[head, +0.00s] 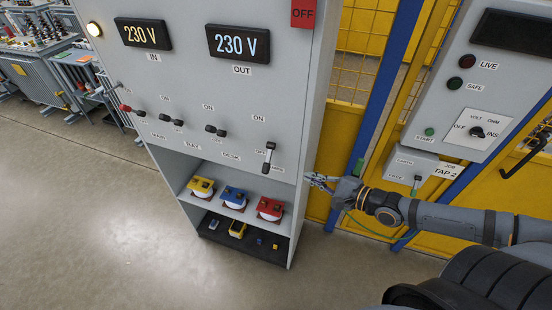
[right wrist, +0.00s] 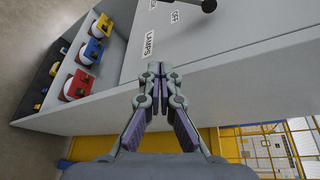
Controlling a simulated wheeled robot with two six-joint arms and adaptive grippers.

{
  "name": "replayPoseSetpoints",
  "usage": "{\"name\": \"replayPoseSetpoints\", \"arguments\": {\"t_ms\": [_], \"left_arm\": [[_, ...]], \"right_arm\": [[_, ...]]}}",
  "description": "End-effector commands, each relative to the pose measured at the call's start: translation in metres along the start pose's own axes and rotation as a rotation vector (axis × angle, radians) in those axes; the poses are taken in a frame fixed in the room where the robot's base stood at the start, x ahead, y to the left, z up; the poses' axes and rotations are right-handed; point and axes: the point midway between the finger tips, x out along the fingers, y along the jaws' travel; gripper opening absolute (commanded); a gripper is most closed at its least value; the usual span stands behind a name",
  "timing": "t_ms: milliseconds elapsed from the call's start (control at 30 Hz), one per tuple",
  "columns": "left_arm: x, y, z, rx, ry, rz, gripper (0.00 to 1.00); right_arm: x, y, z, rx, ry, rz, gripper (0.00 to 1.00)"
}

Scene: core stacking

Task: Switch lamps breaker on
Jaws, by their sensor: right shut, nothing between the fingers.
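The lamps breaker (head: 268,158) is the rightmost lever on the grey cabinet's front, with a black-tipped handle beside its OFF label. Its ON label (head: 258,118) is above. My right gripper (head: 311,179) is shut and empty, near the cabinet's right edge, below and to the right of the lever. In the right wrist view, the shut fingers (right wrist: 158,70) point toward the panel near the LAMPS label (right wrist: 149,43). The black knob of the lever (right wrist: 208,5) is cut off at the top edge, clear of the fingers. My left gripper is not in view.
Other breakers, including a red-handled main (head: 130,109) and a desk one (head: 214,130), sit left on the panel. Shelves below hold yellow, blue (head: 233,196) and red devices. A test box (head: 440,90) and yellow fencing stand right. Floor is clear at lower left.

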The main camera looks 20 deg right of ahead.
Motion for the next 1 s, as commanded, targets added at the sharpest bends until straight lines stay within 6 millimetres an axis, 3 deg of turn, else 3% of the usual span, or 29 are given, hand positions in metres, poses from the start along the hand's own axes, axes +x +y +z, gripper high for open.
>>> {"name": "replayPoseSetpoints", "arguments": {"t_ms": [33, 67, 167, 367, 867, 1000], "left_arm": [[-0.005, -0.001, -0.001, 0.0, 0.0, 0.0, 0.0], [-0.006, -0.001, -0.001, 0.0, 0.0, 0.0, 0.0], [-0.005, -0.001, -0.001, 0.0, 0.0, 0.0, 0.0], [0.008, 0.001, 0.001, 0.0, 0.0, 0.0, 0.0], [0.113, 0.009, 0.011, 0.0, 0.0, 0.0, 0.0], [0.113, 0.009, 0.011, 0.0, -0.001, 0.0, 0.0]], "right_arm": [[0.0, -0.004, 0.022, 0.06, -0.037, 0.014, 0.0], [0.001, -0.004, 0.03, 0.092, -0.053, 0.019, 0.0], [0.001, -0.004, 0.043, 0.146, -0.076, 0.025, 0.0], [0.009, -0.001, 0.04, 0.146, -0.076, 0.019, 0.0], [0.08, 0.004, 0.043, 0.142, -0.082, 0.011, 0.0], [0.089, -0.003, 0.045, 0.145, -0.071, 0.012, 0.0]]}}
